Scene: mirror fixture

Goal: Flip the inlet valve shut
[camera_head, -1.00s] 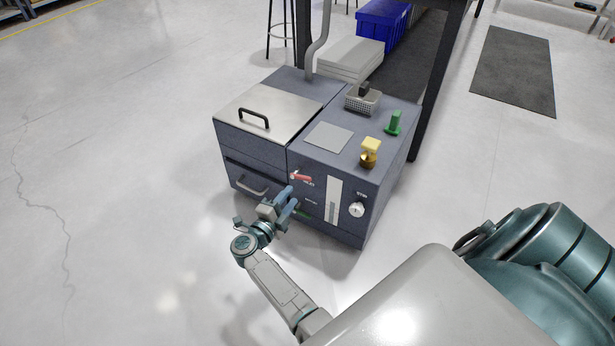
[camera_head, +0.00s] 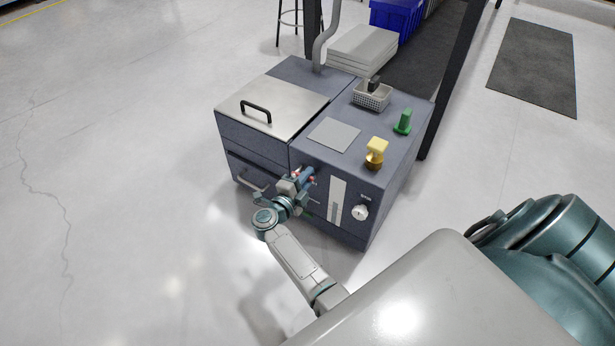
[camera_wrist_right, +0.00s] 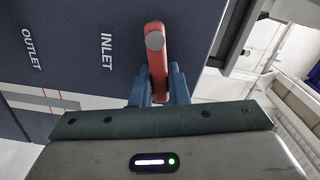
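The red inlet valve lever (camera_wrist_right: 152,62) is on the dark front panel, beside the INLET label, with a round grey pivot at one end. It lies along the direction of the lettering. My right gripper (camera_wrist_right: 158,88) has its blue fingers close on both sides of the lever's free end and appears shut on it. In the head view the right gripper (camera_head: 309,177) is at the machine's front and mostly hides the red lever (camera_head: 297,175). My left gripper is out of view.
The machine's front also has a drawer handle (camera_head: 250,179), a pale vertical gauge strip (camera_head: 337,201) and a white knob (camera_head: 360,212). A yellow-topped brass part (camera_head: 376,152), a green part (camera_head: 403,121) and a basket (camera_head: 371,97) stand on top. Floor to the left is clear.

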